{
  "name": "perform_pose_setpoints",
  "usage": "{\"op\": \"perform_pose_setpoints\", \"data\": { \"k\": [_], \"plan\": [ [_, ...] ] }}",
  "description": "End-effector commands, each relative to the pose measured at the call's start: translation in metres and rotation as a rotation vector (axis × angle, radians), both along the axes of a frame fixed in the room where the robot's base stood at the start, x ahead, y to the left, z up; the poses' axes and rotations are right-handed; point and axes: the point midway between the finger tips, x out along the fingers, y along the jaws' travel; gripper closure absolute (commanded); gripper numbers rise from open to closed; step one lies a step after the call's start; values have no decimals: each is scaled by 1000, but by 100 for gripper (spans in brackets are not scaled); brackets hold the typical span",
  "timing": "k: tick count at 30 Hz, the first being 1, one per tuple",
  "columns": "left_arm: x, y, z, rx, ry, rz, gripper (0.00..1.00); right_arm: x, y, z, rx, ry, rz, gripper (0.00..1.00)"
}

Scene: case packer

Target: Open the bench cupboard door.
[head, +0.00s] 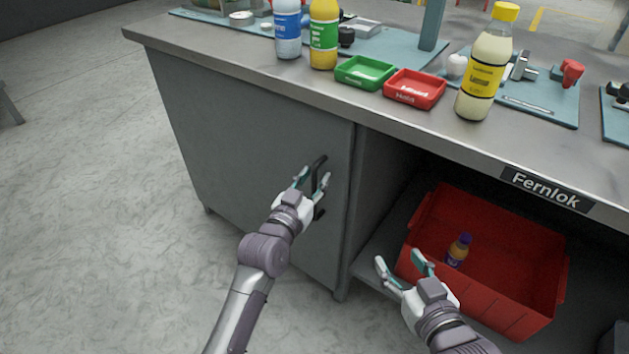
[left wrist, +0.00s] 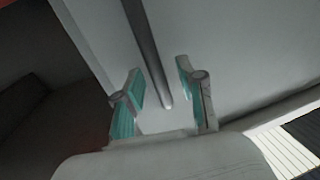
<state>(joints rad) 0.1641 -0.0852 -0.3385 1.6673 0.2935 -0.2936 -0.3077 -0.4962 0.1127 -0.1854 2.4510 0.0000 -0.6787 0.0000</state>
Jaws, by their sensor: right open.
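The bench cupboard door (head: 235,140) is a grey panel at the left of the bench front, and it looks closed. Its dark upright bar handle (head: 319,212) is near the door's right edge. My left gripper (head: 313,177) is at the handle with its fingers apart. In the left wrist view the handle (left wrist: 150,50) runs between the two open fingers (left wrist: 160,88), with a gap visible on each side. Part of the handle is hidden by the fingers in the head view. My right gripper (head: 400,262) is open and empty, in front of the red crate.
A red crate (head: 540,265) with a small bottle (head: 458,250) in it stands in the open bay right of the door. Bottles, a green tray (head: 365,73) and a red tray (head: 414,88) stand on the bench top. The floor (head: 90,180) left of the bench is clear.

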Motion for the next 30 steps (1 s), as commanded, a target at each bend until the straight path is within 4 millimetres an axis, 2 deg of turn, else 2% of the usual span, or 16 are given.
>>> {"op": "perform_pose_setpoints", "data": {
  "k": [10,17,18,30],
  "plan": [
    [3,-1,0,0,0,0,61,2,1,5,6,-26,2,40],
    [3,-1,0,0,0,0,97,2,1,4,6,-25,1,40],
    [3,-1,0,0,0,0,100,2,1,4,6,-25,1,40],
    [3,-1,0,1,0,0,100,2,1,4,5,-22,1,40]
  ]
}}
